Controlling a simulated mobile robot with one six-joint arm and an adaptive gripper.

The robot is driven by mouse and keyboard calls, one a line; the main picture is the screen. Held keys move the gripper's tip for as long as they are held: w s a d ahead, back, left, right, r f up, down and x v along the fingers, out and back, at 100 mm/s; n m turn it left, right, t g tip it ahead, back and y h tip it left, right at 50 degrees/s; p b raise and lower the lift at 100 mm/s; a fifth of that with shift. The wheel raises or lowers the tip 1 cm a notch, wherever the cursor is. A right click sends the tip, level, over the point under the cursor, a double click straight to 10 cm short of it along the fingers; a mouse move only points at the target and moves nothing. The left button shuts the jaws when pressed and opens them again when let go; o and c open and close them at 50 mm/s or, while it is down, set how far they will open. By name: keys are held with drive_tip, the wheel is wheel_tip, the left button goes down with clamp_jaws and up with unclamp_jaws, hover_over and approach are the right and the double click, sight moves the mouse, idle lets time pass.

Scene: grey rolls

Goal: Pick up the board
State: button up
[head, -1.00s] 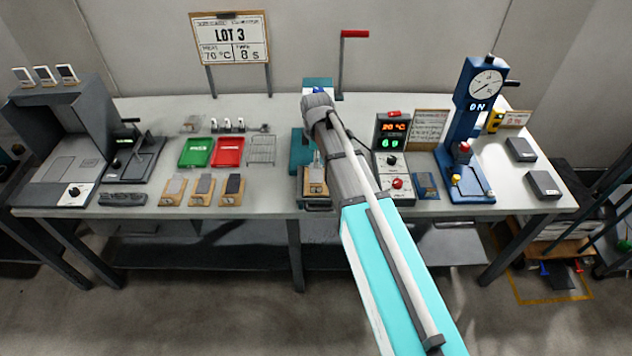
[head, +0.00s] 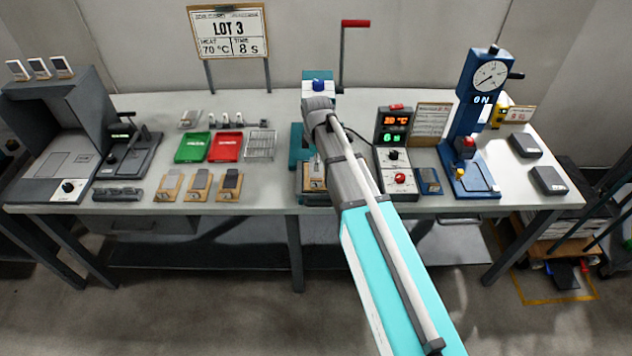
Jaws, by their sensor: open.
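Several small wooden boards, each with a grey pad, are on the bench. Three lie in a row left of centre: the left board (head: 168,187), the middle board (head: 199,186) and the right board (head: 231,186). Another wooden board (head: 313,184) is at the front of the teal press (head: 296,158), partly covered by my arm. I cannot tell which one the task means. My arm reaches up from the lower right over the bench, its wrist in front of the press. My gripper's fingers cannot be made out; the wrist and arm hide them.
Green tray (head: 193,148), red tray (head: 227,147) and wire rack (head: 261,145) lie behind the row. A control box (head: 393,155) and blue dial press (head: 480,125) stand right of my arm. A grey hooded machine (head: 70,130) is far left. The front bench strip between row and press is clear.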

sight(316, 179)
drive_tip(key=shift+f+b, duration=1.85)
drive_tip(key=shift+f, duration=0.3)
drive_tip(key=shift+f, duration=0.15)
wheel_tip(316, 179, down, 5)
drive_tip(key=b, duration=0.5)
clamp_jaws()
